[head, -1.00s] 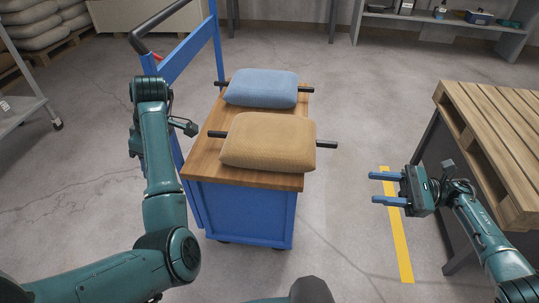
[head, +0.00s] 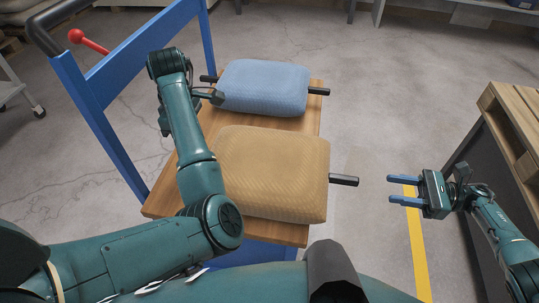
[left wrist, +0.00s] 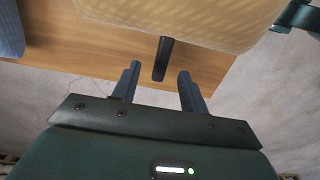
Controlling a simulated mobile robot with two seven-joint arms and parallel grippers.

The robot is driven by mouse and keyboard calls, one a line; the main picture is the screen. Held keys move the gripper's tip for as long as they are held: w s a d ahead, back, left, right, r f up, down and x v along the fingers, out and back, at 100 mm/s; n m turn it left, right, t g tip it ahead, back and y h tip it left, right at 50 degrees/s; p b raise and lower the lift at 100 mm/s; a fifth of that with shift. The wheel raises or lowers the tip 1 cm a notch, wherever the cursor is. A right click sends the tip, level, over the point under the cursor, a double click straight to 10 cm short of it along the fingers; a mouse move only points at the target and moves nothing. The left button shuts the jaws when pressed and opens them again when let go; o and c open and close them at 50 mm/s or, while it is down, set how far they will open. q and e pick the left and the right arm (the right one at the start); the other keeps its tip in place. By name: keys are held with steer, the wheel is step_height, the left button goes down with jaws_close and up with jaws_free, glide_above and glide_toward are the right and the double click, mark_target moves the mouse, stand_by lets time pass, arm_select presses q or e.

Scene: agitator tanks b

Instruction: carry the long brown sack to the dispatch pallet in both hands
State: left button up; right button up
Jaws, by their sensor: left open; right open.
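The long brown sack (head: 270,170), tan with a black handle rod at its ends, lies on the wooden top of a blue cart (head: 160,205). Its right handle (head: 344,180) sticks out past the cart edge. My right gripper (head: 391,189) is open and empty, just right of that handle and apart from it, fingers pointing at it. The dispatch pallet (head: 518,125) is partly in view on a dark stand at the right.
A blue sack (head: 262,88) with black handles lies behind the brown one on the cart. The cart's blue frame (head: 100,82) and a red-knobbed lever (head: 88,41) rise at the left. Floor with a yellow line (head: 416,250) separates cart and pallet stand.

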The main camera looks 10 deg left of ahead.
mark_target(346, 181)
arm_select(q)
steer(key=shift+s, duration=0.2)
arm_select(e)
steer(key=shift+s, duration=0.2)
arm_select(q)
step_height(346, 181, down, 7)
steer(key=shift+f, duration=0.2)
arm_select(e)
steer(key=a, duration=1.3)
steer(key=shift+a, duration=0.15)
arm_select(q)
steer(key=shift+c, duration=0.4)
arm_select(e)
steer(key=shift+c, duration=0.4)
arm_select(q)
jaws_close()
arm_select(e)
jaws_close()
arm_select(q)
steer(key=shift+w+r, duration=0.1)
steer(key=shift+r, duration=0.1)
arm_select(e)
steer(key=shift+w+r, duration=0.1)
steer(key=shift+r, duration=0.2)
